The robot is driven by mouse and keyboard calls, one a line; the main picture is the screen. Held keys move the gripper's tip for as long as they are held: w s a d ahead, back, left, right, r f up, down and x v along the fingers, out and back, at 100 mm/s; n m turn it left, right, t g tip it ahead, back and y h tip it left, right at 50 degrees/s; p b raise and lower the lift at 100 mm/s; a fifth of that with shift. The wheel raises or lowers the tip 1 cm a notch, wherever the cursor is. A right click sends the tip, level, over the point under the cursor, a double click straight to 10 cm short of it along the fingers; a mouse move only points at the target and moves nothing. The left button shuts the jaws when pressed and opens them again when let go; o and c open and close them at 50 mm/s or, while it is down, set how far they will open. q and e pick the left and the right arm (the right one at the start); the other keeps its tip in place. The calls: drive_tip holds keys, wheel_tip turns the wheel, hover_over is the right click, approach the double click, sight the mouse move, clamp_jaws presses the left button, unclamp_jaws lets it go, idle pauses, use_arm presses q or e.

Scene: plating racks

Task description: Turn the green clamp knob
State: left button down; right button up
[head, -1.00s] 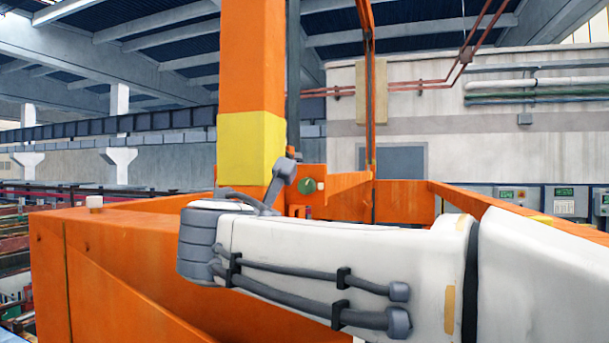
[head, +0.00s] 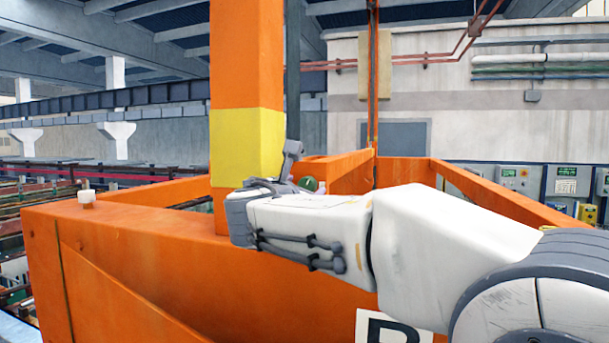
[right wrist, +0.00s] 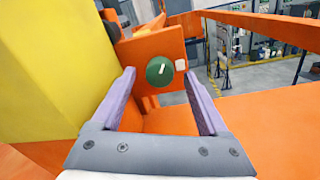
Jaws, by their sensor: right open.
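The green clamp knob (right wrist: 160,71) is round with a short white mark and sits on an orange plate in the right wrist view. In the head view the knob (head: 309,184) shows partly, just beyond my right gripper (head: 285,172). In the right wrist view my right gripper (right wrist: 163,85) is open. Its two purple-grey fingers stand on either side of the knob's line of sight, with the knob beyond the tips and roughly centred between them. No contact with the knob shows. My left gripper is not in view.
An orange post (head: 247,60) with a yellow band stands close beside my right gripper. Orange frame beams (head: 130,215) surround the area. A small white knob (head: 86,197) sits on the left beam. Control panels (head: 560,181) stand at the back right.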

drive_tip(key=shift+w+d, duration=0.1)
drive_tip(key=shift+w, duration=0.4)
drive_tip(key=shift+c, duration=0.3)
